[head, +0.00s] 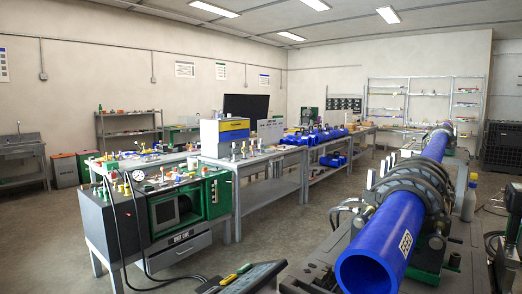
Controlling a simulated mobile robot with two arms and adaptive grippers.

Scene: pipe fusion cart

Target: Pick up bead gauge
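I cannot pick out the bead gauge for certain; many small items are too tiny to identify. Several small tools lie on the long workbench (262,158) and on top of the green and dark control unit (119,222). A yellow and a green hand tool (236,276) lie by a dark panel at the bottom edge. Neither of my grippers shows in the head view.
A large blue pipe (385,235) is clamped in a fusion machine (412,180) along the right. Blue fittings (318,135) stand on the far benches. Shelves (425,100) line the back wall. Open floor (275,232) lies between bench and machine. Black hoses hang before the control unit.

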